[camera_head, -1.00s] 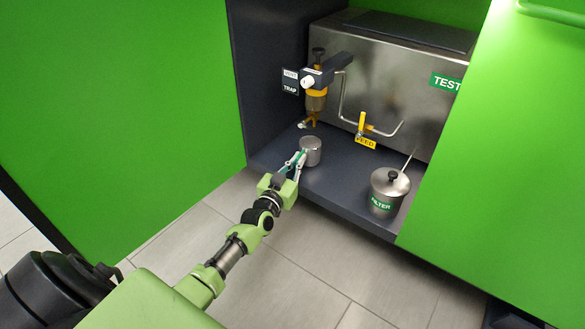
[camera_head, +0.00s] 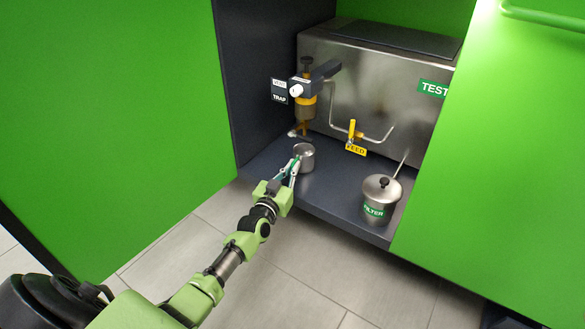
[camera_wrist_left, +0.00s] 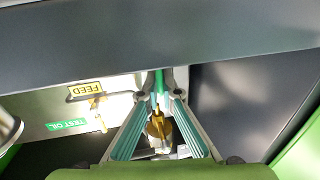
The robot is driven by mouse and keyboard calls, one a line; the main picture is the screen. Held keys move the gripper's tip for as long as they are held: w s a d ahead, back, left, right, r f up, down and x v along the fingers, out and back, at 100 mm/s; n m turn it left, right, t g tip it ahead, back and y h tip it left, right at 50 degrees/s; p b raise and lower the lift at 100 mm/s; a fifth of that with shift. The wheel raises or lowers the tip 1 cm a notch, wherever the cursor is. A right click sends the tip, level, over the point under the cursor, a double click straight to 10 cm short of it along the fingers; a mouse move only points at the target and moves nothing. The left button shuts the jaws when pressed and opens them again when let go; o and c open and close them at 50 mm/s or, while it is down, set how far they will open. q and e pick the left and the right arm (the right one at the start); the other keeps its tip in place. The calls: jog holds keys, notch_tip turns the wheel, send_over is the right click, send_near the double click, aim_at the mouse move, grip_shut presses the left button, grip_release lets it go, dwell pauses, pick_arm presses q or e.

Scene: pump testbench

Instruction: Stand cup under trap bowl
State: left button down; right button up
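The trap bowl hangs from a black head beside the TRAP label. My left gripper (camera_head: 293,166) is at the cup's near left side, its fingertips touching or very close to it. In the left wrist view its teal-padded fingers (camera_wrist_left: 158,95) lean toward each other, with a gap and a thin green strip between them. My right gripper is out of view.
A metal filter pot (camera_head: 381,198) with a lid stands at the shelf's right front. A yellow FEED valve (camera_head: 352,130) and pipe are on the steel tank (camera_head: 400,85) behind. Green panels flank the opening. The shelf between cup and pot is clear.

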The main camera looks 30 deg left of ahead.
pick_arm(q)
jog(key=c, duration=2.2)
grip_release()
jog(key=shift+f, duration=0.1)
